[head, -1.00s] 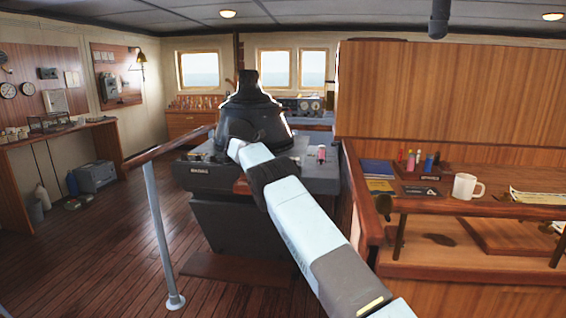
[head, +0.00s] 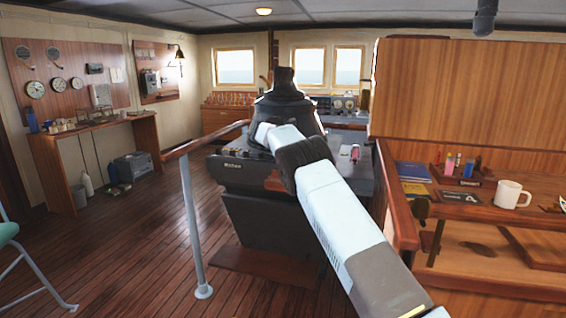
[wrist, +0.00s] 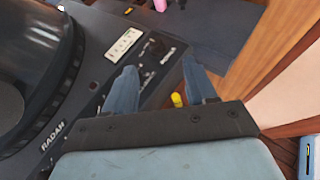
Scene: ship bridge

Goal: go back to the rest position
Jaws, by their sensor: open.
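My gripper (wrist: 160,78) shows in the wrist view with its two blue-grey fingers spread apart and nothing held between them. It hangs over the dark radar console (wrist: 95,82), which carries the label RADAR. A small yellow thing (wrist: 178,99) shows beyond the fingers, low between them; I cannot tell what it is. In the head view my arm reaches forward from the lower right to the radar console (head: 235,177), ending in front of its black hood (head: 287,105). The fingers cannot be made out there.
A wooden handrail (head: 205,139) on a pale post stands left of the console. The counter on the right holds a white mug (head: 511,194), books (head: 413,171) and a pen holder (head: 457,181). A green-seated chair (head: 8,233) is at far left. The left plank floor is mostly open.

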